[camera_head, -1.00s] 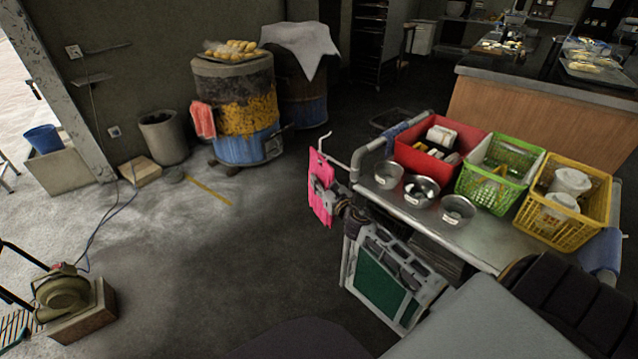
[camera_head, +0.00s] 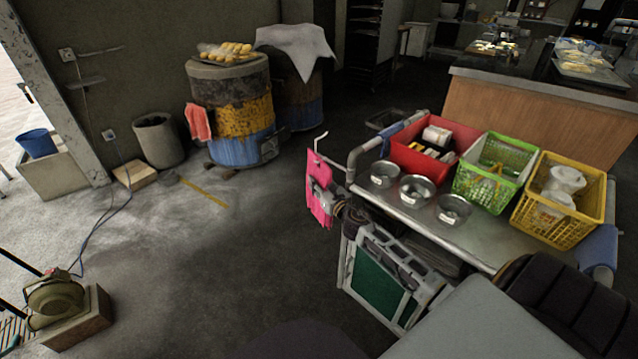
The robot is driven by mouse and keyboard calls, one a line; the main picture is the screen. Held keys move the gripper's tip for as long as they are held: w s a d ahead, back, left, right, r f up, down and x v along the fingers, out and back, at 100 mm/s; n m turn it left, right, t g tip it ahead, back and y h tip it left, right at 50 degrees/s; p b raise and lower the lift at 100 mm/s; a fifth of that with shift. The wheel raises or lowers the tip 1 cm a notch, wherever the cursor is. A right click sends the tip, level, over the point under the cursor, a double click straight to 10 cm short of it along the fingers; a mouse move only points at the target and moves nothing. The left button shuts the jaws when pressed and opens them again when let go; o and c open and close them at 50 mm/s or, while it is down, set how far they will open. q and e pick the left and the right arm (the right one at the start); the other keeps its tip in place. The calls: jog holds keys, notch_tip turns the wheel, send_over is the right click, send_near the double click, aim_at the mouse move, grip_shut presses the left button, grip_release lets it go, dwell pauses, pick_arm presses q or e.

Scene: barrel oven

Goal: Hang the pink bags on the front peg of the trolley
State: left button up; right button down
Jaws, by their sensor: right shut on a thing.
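The pink bags (camera_head: 316,173) hang as a flat bundle at the left end of the metal trolley (camera_head: 484,236). My right gripper (camera_head: 325,201) is shut on the lower part of the bundle and partly hides it. The front peg (camera_head: 320,139), a thin pale rod with an upturned end, sticks out from the trolley beside the top of the bags. The bags' top edge is at the peg; I cannot tell whether the peg passes through them. My left gripper is not in view.
On the trolley stand red (camera_head: 408,159), green (camera_head: 492,187) and yellow (camera_head: 545,222) baskets and metal bowls (camera_head: 417,191). A blue cloth (camera_head: 402,137) lies over its far rail. A barrel oven (camera_head: 232,110) stands at the back left.

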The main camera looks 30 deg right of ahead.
jog(key=c, duration=1)
grip_release()
jog(key=shift+o, duration=0.2)
jog(key=shift+s, duration=0.25)
jog(key=shift+s, duration=0.4)
jog(key=shift+s+a, duration=0.15)
jog(key=shift+s, duration=1.55)
jog(key=shift+s+a, duration=0.15)
jog(key=shift+s, duration=1.5)
